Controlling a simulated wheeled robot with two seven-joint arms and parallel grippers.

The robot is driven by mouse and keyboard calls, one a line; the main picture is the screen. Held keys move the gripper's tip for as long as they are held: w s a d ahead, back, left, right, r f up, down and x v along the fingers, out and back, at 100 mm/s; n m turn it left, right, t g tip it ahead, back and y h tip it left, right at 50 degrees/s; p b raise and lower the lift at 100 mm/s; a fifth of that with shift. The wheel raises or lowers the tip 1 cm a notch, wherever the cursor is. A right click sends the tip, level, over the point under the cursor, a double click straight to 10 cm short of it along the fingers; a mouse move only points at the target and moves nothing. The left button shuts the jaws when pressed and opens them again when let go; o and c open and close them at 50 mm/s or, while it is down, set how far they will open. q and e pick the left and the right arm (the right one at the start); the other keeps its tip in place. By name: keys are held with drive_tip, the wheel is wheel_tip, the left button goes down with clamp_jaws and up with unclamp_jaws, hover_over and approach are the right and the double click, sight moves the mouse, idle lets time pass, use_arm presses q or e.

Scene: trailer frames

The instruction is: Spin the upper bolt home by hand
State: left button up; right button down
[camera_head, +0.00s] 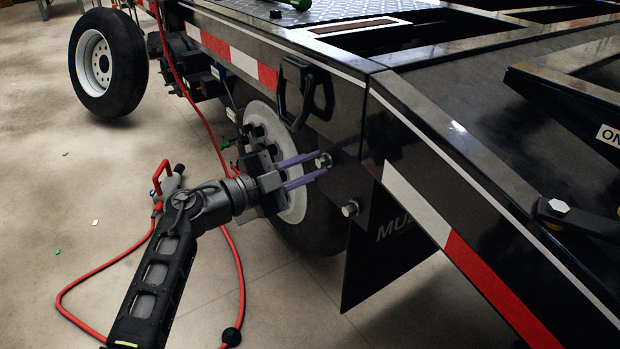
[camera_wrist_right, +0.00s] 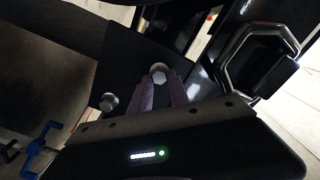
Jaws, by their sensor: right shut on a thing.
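The upper bolt (camera_head: 323,160) sits in the side of the black trailer frame (camera_head: 345,125), and its hex head faces out. It also shows in the right wrist view (camera_wrist_right: 158,70). My right gripper (camera_head: 318,166) is shut on the upper bolt, with one purple finger on each side of the head. The fingers also show in the right wrist view (camera_wrist_right: 161,85). The lower bolt (camera_head: 350,208) sticks out of the frame below and to the right, clear of the fingers; it also shows in the right wrist view (camera_wrist_right: 109,102). How deep the upper bolt sits is hard to tell. My left gripper is out of view.
A black hook-shaped bracket (camera_head: 302,92) hangs on the frame just above my gripper. A trailer wheel (camera_head: 315,215) stands behind it, and a black mud flap (camera_head: 378,250) hangs below the lower bolt. A red hose (camera_head: 238,262) and a red-handled tool (camera_head: 163,178) lie on the floor.

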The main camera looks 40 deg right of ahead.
drive_tip(key=shift+f+m+b, duration=0.15)
drive_tip(key=shift+m+b, duration=0.65)
drive_tip(key=shift+m, duration=0.2)
drive_tip(key=shift+a, duration=0.1)
drive_tip(key=c, duration=1.2)
unclamp_jaws()
drive_tip(key=shift+c, duration=0.2)
drive_tip(key=shift+a, duration=0.1)
drive_tip(key=shift+a+r, duration=0.2)
drive_tip(key=shift+a, duration=0.1)
drive_tip(key=a+p, duration=0.2)
drive_tip(key=a, duration=0.5)
drive_tip(key=shift+p, duration=0.35)
